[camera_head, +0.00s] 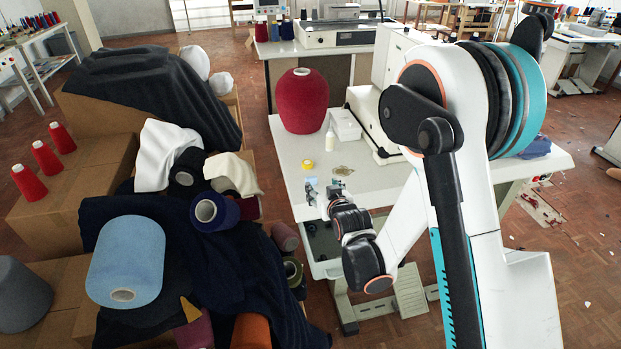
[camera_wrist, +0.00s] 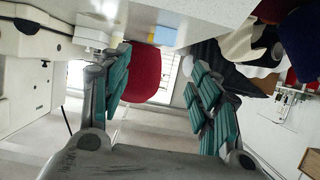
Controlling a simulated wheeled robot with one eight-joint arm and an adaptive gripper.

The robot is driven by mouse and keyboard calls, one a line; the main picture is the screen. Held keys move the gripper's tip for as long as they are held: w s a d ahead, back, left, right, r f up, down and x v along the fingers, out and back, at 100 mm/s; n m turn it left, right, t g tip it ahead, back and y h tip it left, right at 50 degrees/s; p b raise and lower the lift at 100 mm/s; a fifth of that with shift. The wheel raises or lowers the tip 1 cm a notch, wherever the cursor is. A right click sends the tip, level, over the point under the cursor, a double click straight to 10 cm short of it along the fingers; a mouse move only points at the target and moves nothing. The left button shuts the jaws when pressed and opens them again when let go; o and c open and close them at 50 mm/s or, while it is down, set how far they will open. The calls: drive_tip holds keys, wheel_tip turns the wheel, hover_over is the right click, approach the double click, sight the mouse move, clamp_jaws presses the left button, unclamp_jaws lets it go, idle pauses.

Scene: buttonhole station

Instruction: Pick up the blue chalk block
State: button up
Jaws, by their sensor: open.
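The blue chalk block shows in the wrist view (camera_wrist: 163,36) as a small light blue block at the edge of the white table top. My gripper (camera_wrist: 156,62) is open, with teal-padded fingers spread and nothing between the pads. The block appears beyond the fingertips, between them in the picture and apart from them. In the head view my gripper (camera_head: 324,190) is at the table's left front part. A small light blue patch (camera_head: 311,181) by its left finger looks like the block, partly hidden by the finger.
The white table (camera_head: 375,185) holds a yellow roll (camera_head: 307,165), a small bottle (camera_head: 330,139), a white bin (camera_head: 345,124), a large red cone (camera_head: 302,100) and a sewing machine (camera_head: 372,122). Cloth and thread cones crowd the left, including a light blue cone (camera_head: 126,262).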

sight(312, 180)
drive_tip(key=x, duration=0.7)
drive_tip(key=b+x, duration=0.1)
drive_tip(key=x, duration=0.1)
drive_tip(key=b+x, duration=0.1)
drive_tip(key=shift+w+a+f, duration=0.1)
drive_tip(key=shift+a+f, duration=0.25)
drive_tip(key=shift+f, duration=0.1)
drive_tip(key=shift+w, duration=0.25)
drive_tip(key=shift+c, duration=0.3)
drive_tip(key=c, duration=0.9)
